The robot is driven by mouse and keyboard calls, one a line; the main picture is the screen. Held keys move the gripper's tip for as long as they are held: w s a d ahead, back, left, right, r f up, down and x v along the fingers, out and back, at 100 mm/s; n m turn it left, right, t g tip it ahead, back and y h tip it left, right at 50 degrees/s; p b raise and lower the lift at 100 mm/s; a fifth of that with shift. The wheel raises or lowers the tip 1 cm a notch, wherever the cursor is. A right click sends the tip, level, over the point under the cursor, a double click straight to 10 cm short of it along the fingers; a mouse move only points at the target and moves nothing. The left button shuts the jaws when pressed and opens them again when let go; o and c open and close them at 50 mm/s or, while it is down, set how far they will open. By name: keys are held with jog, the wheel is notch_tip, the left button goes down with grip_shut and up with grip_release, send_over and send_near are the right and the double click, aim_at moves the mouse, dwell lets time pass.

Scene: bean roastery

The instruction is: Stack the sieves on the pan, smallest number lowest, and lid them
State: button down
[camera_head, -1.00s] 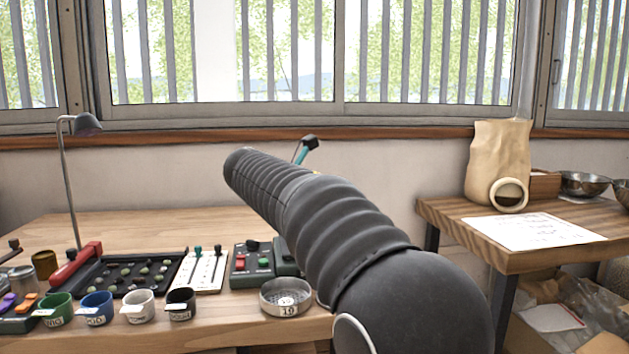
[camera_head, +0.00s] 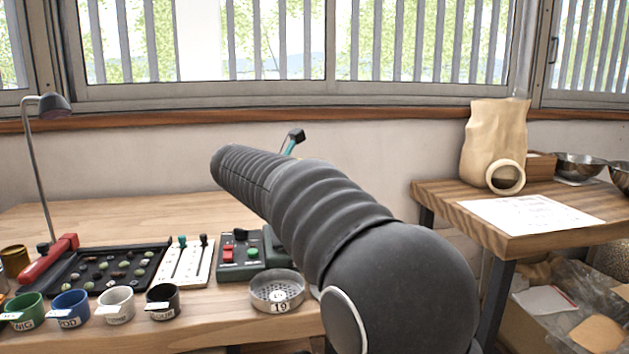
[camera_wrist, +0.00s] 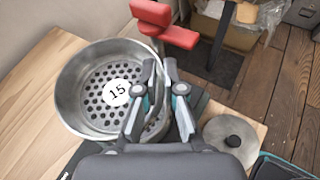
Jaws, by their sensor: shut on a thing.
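In the wrist view a metal sieve marked 15 (camera_wrist: 85,75), with a perforated floor, fills the left side. My gripper (camera_wrist: 162,85) is shut on its right wall, with the fingers at the rim. Whether the sieve touches anything below is hidden. A round metal lid with a dark knob (camera_wrist: 228,135) lies to the right of my gripper on a wooden top. In the head view a sieve marked 19 (camera_head: 277,293) sits near the front edge of the bench, left of my arm.
The bench (camera_head: 110,215) holds a lamp (camera_head: 48,105), a dark bean tray (camera_head: 115,268), several labelled cups (camera_head: 70,309) and a green control box (camera_head: 240,260). A side table (camera_head: 450,200) with paper, a bag and bowls stands right.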

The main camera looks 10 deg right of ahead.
jog(key=shift+f+b, duration=0.8)
jog(key=shift+f, duration=0.45)
jog(key=shift+s+p, duration=0.25)
jog(key=shift+p, duration=0.05)
jog(key=shift+r+p, duration=0.1)
jog(key=shift+p, duration=0.3)
jog(key=shift+f, duration=0.45)
dwell(0.7)
jog(key=shift+r+p, duration=0.8)
jog(key=shift+r, duration=0.05)
jog(key=shift+f+b, duration=0.4)
jog(key=shift+f, duration=0.45)
dwell(1.0)
jog(key=shift+r, duration=0.2)
jog(key=shift+r+p, duration=0.3)
jog(key=shift+r, duration=0.05)
